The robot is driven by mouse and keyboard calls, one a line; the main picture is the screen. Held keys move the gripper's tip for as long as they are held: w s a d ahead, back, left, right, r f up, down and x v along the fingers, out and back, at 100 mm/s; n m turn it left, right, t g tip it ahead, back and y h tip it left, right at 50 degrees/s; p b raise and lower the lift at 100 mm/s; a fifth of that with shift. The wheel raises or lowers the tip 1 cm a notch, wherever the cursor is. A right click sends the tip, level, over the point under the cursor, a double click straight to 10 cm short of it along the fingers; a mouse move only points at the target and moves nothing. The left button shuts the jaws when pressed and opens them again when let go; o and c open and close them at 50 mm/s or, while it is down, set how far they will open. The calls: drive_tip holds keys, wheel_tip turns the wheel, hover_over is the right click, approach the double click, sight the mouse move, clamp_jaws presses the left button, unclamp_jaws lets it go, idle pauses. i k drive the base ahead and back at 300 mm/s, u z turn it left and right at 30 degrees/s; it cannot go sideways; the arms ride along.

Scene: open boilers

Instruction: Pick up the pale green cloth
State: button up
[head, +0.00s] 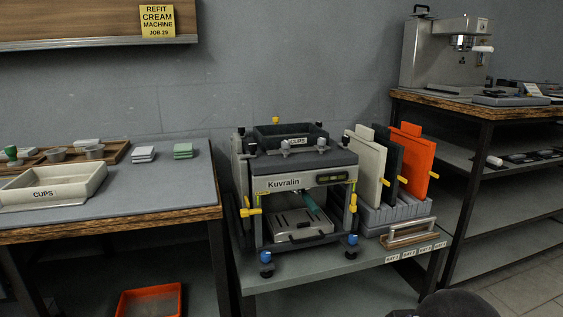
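A pale green folded cloth (183,150) lies on the grey top of the left bench (130,190), near its back right corner. It looks like a small flat stack with layered edges. Nothing covers it. A similar white folded cloth (143,154) lies just left of it, with a small gap between them. My gripper's fingers are not in view. A dark rounded shape at the bottom right edge may be part of my own body.
A cream tray labelled CUPS (55,187) and a wooden tray (110,150) with small metal items stand left of the cloths. The Kuvralin machine (300,190) stands right of the bench on a lower table. The bench top in front of the cloths is clear.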

sight(181, 150)
drive_tip(key=i, duration=0.9)
drive_tip(key=u, duration=0.05)
